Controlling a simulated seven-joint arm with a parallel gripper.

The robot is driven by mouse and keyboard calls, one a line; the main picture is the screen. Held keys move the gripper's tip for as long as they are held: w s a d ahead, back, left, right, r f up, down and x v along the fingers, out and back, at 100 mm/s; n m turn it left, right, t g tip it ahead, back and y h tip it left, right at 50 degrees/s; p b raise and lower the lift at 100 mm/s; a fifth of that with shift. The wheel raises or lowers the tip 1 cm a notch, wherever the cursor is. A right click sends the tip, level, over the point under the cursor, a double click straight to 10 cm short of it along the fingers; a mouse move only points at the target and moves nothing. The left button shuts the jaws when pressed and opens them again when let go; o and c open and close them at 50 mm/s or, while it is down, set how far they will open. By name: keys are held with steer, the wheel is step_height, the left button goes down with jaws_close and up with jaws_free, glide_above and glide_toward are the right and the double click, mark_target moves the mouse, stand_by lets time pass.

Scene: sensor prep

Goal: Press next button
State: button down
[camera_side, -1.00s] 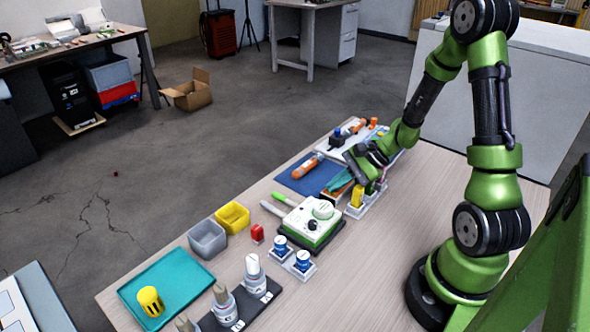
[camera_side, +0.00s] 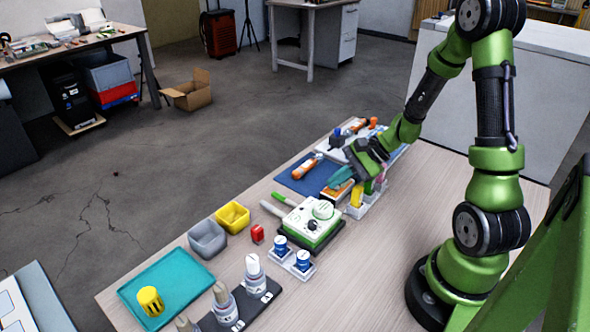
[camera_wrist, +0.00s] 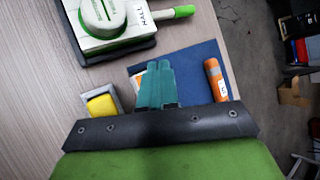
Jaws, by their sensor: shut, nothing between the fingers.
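No button marked "next" can be made out in either view. My gripper (camera_side: 338,178) has teal fingers, pressed together and empty. It hangs close over a small orange-and-white item (camera_side: 337,191) at the edge of the blue mat (camera_side: 306,177). In the wrist view my gripper (camera_wrist: 155,72) covers most of that item (camera_wrist: 138,82). A white device with a green base (camera_side: 312,222) stands nearer the side camera, apart from the fingers. It carries a round dial and a small dark spot. In the wrist view the device (camera_wrist: 112,38) reads "HALL".
A yellow item (camera_wrist: 102,105) stands in a pale holder beside the fingers. An orange tool (camera_side: 308,167) lies on the mat. Blue-capped jars (camera_side: 303,258), a red item (camera_side: 257,233), grey (camera_side: 207,238) and yellow bins (camera_side: 233,216) stand nearer. Bare table lies right of the jars.

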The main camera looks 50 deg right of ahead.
mark_target(337, 195)
step_height(337, 195, up, 5)
stand_by(0.8)
stand_by(0.4)
steer(key=s+a+r+n+h, duration=0.4)
steer(key=s+a+r+n, duration=0.5)
steer(key=a+r+n, duration=0.4)
steer(key=shift+s+r+n, duration=0.35)
steer(key=shift+r+n, duration=0.45)
